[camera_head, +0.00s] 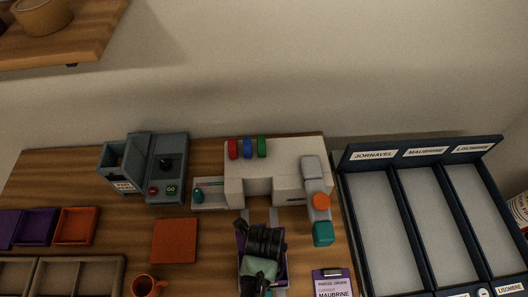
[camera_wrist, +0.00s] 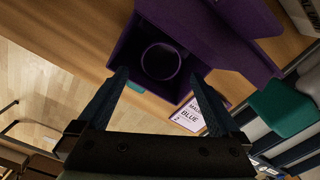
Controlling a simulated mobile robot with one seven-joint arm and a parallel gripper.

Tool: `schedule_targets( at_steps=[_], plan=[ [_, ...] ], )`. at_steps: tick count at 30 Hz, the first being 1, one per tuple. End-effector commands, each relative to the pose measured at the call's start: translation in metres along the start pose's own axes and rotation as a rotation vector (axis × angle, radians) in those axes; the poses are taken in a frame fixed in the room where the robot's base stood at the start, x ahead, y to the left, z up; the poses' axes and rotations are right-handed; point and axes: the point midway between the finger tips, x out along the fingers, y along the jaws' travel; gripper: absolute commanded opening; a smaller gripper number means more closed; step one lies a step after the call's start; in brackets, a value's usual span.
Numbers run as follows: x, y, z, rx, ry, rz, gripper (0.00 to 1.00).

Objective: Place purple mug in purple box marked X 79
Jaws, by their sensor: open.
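The purple mug (camera_wrist: 161,61) sits inside an open purple box (camera_wrist: 122,50) in the wrist view, its round dark opening facing the camera. My gripper (camera_wrist: 158,76) is open, with one finger on each side of the mug in the picture and nothing between the fingers. The fingers appear apart from the mug. In the head view my arm covers most of the purple box (camera_head: 241,262) and hides the mug. No X 79 marking is readable. A purple lid or flap (camera_wrist: 215,35) stands open beside the box.
A white machine (camera_head: 250,180) with coloured rings stands behind the box. A parcel order card (camera_head: 333,284) lies right of it. Labelled dark trays (camera_head: 375,235) fill the right. An orange mug (camera_head: 146,286) and orange square (camera_head: 174,241) lie left.

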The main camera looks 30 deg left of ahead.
Motion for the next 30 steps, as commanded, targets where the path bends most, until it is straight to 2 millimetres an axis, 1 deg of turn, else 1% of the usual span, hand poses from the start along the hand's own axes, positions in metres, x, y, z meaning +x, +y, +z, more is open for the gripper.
schedule_targets(
  at_steps=[9,12,15,20,27,29,30],
  plan=[
    [-0.064,-0.001,0.001,0.001,-0.004,-0.004,1.00],
    [-0.082,-0.001,0.000,0.000,-0.003,-0.003,1.00],
    [-0.095,-0.001,0.001,0.000,-0.002,-0.002,1.00],
    [-0.105,0.000,0.000,0.000,-0.001,-0.001,1.00],
    [-0.107,-0.001,0.000,-0.002,-0.002,-0.002,1.00],
    [-0.110,-0.005,0.003,-0.016,-0.014,-0.017,1.00],
    [-0.114,-0.012,0.007,-0.038,-0.033,-0.039,1.00]
  ],
)
